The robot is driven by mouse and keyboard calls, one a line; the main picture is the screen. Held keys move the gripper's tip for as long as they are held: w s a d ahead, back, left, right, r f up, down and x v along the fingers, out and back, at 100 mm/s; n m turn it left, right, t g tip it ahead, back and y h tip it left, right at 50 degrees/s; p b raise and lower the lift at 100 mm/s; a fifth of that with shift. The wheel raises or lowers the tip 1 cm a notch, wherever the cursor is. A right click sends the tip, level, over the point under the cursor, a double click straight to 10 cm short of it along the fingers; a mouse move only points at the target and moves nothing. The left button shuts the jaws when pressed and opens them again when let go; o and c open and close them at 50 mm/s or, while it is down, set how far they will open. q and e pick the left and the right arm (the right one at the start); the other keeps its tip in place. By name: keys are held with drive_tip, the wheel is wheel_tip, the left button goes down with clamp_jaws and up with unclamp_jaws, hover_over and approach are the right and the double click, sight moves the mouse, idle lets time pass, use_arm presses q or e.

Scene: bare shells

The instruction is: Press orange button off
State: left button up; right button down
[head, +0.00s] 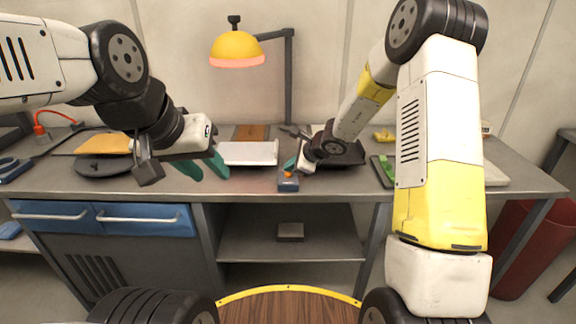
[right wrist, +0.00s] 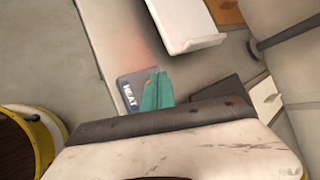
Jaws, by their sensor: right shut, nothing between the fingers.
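A small grey-blue button box (head: 288,184) sits at the front edge of the workbench, with an orange button (head: 288,174) on its top. The fingers also show over the box in the right wrist view (right wrist: 156,92). My left gripper (head: 203,168) is open and empty, over the bench's front edge to the left.
A yellow lamp (head: 237,48) stands behind the bench. A white tray (head: 248,153) lies left of the box, and a green item (head: 387,166) lies right of it. Blue drawers (head: 145,219) are below the bench's left side. A red bin (head: 525,245) stands at the right.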

sight(290, 174)
drive_tip(key=shift+f, duration=0.1)
idle(0.3)
drive_tip(key=shift+f, duration=0.35)
drive_tip(key=shift+r, duration=0.55)
drive_tip(key=shift+r, duration=2.95)
